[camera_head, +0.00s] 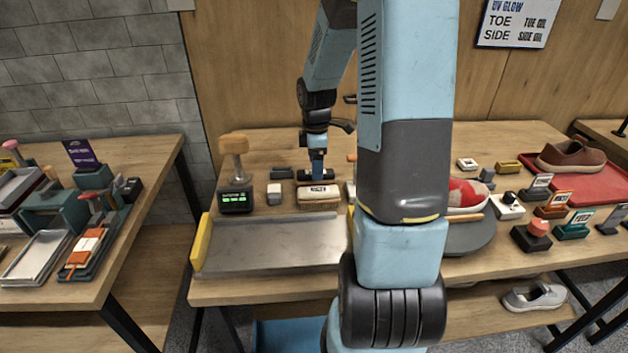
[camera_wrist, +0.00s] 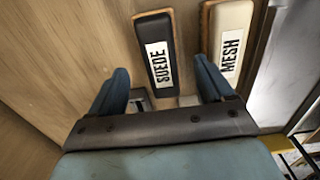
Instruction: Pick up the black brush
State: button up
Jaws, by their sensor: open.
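The black brush (camera_wrist: 158,28) has a white SUEDE label and a thin brown edge. In the wrist view it lies lengthwise between the two fingers of my gripper (camera_wrist: 161,68). The fingers are spread, with visible gaps between each one and the brush. In the head view my gripper (camera_head: 317,174) points down behind the cream brush, and the black brush is mostly hidden there. The cream brush (camera_wrist: 231,22), labelled MESH, lies just right of the right finger in the wrist view. It also shows in the head view (camera_head: 318,199).
A metal tray (camera_head: 275,243) with a yellow end lies in front of the brushes. A green-lit display block (camera_head: 235,201) and small blocks stand to the left. A red mat (camera_head: 590,188) with a brown shoe (camera_head: 571,157) is at right. My arm hides the table's middle.

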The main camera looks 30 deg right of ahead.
jog(key=shift+f, duration=1.8)
jog(key=shift+c, duration=0.2)
jog(key=c, duration=1.1)
jog(key=shift+w+r, duration=0.1)
jog(key=shift+r, duration=0.05)
jog(key=shift+c, duration=0.2)
notch_tip(320, 180, up, 18)
